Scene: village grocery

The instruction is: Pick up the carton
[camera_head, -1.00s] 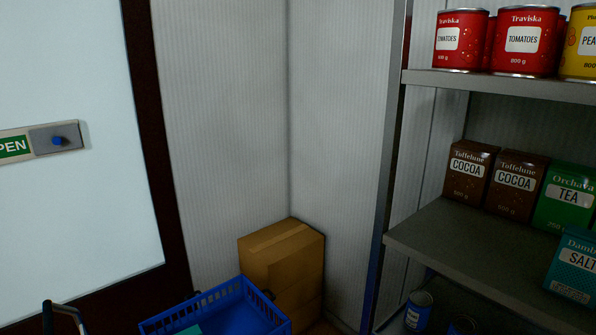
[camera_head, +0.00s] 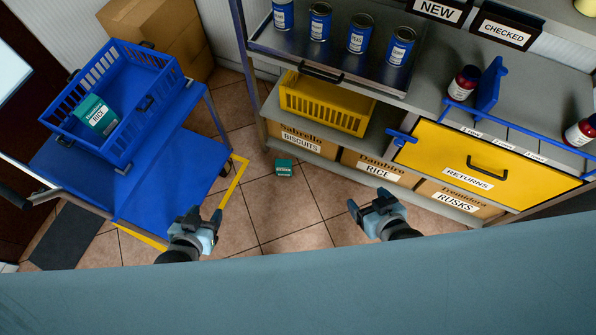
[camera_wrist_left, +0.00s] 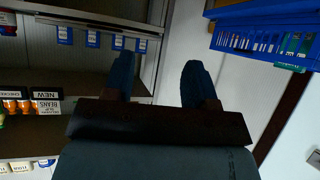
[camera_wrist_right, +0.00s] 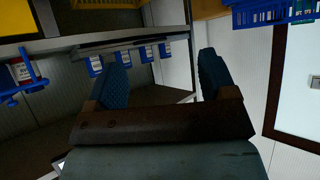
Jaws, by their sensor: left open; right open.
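A small teal carton (camera_head: 284,168) with a white label lies on the tiled floor in the head view, in front of the lower shelf. Another teal carton (camera_head: 96,115), labelled rice, is in the blue basket (camera_head: 70,130) on the trolley. My left gripper (camera_head: 202,216) is open and empty, below and left of the floor carton in the picture. My right gripper (camera_head: 366,204) is open and empty, below and right of it. Both are apart from the cartons. The left wrist view (camera_wrist_left: 155,85) and right wrist view (camera_wrist_right: 165,75) show spread fingers with nothing between them.
A blue trolley (camera_head: 165,185) stands at left, with cardboard boxes (camera_head: 165,35) behind it. The shelf unit at right holds a tray of blue cans (camera_head: 319,22), a yellow crate (camera_head: 325,105) and a yellow returns drawer (camera_head: 490,165). Floor tiles (camera_head: 290,215) between are clear.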

